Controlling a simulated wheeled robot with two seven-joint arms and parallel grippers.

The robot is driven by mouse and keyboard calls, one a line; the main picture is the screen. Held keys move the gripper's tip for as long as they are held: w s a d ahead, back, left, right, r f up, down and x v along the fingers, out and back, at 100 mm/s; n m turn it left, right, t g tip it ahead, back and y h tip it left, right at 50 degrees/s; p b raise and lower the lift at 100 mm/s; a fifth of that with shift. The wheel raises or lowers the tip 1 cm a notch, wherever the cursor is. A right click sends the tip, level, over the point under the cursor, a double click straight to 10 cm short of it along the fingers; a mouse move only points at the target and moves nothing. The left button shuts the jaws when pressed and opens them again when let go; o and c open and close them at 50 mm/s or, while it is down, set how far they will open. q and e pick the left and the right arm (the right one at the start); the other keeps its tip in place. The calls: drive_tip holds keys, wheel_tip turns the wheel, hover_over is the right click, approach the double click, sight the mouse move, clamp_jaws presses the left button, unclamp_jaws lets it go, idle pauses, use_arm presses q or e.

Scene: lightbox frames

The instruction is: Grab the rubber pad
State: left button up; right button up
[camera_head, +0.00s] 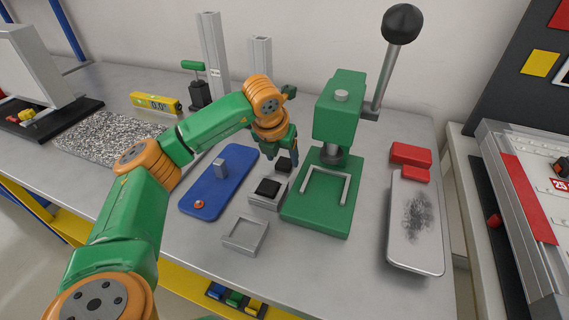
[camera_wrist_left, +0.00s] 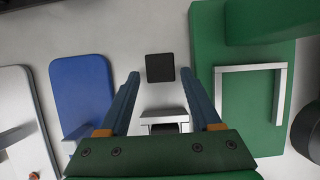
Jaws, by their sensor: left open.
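A small black square pad (camera_head: 284,163), which looks like the rubber pad, lies flat on the grey bench between the blue plate and the green press. In the left wrist view the black pad (camera_wrist_left: 160,68) shows whole, ahead between my fingertips. My left gripper (camera_head: 291,152) is open and empty, pointing down above the pad, with one finger to each side of it in the wrist view (camera_wrist_left: 162,80). I cannot tell the exact height gap. A second black piece (camera_head: 268,186) sits on a grey block (camera_head: 264,202) just nearer. My right gripper is not in view.
The green press (camera_head: 316,210) with its lever stands close on the right. The blue plate (camera_head: 215,190) with a metal post is on the left. An empty grey square tray (camera_head: 245,235) lies nearer. Red blocks (camera_head: 410,154) and a metal plate (camera_head: 416,225) are further right.

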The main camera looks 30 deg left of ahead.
use_arm(q)
drive_tip(key=shift+x, duration=1.05)
clamp_jaws()
drive_tip(key=shift+r, duration=0.15)
